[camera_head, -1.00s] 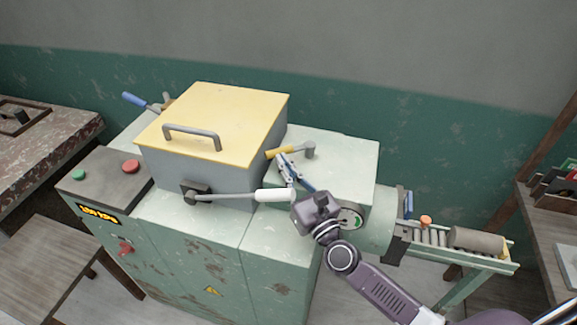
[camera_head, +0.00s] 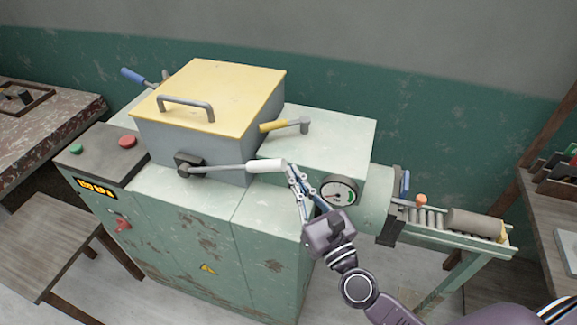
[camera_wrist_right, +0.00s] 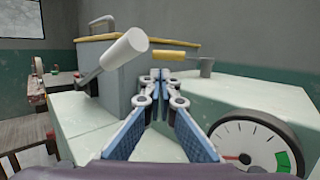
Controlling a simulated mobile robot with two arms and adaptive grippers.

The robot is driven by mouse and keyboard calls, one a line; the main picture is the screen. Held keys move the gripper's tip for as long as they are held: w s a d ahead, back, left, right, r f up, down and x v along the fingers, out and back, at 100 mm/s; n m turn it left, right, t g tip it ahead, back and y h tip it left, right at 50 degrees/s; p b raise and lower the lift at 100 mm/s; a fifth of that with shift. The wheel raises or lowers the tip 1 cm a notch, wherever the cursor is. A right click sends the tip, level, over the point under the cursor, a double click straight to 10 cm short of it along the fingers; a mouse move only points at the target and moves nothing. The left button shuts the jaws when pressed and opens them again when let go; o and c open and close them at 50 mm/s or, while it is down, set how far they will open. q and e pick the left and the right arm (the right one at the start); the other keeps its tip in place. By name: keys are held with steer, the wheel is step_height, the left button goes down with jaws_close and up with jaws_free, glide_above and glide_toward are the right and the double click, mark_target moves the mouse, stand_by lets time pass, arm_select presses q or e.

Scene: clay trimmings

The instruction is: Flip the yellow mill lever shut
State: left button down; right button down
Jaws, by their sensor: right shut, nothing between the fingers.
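The yellow-handled lever (camera_head: 275,127) sits on top of the green mill, its grey pivot (camera_head: 304,124) at the right and its yellow grip pointing left toward the hopper box. It also shows in the right wrist view (camera_wrist_right: 170,54), beyond the fingertips. My right gripper (camera_head: 288,167) is shut and empty, beside the white end of the long grey lever (camera_head: 225,168), short of the yellow lever and apart from it. In the right wrist view the closed fingertips (camera_wrist_right: 160,75) point toward the yellow lever. My left gripper is not in view.
The grey hopper with a yellow lid (camera_head: 215,95) stands left of the yellow lever. The white-gripped lever (camera_wrist_right: 124,48) crosses close to my right fingers. A round gauge (camera_head: 338,191) is right of the gripper. A blue-handled lever (camera_head: 132,76) is at the back left.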

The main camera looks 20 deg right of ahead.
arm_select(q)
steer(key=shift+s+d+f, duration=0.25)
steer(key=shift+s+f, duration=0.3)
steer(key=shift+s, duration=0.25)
arm_select(e)
steer(key=shift+v, duration=1.15)
steer(key=shift+a, duration=0.1)
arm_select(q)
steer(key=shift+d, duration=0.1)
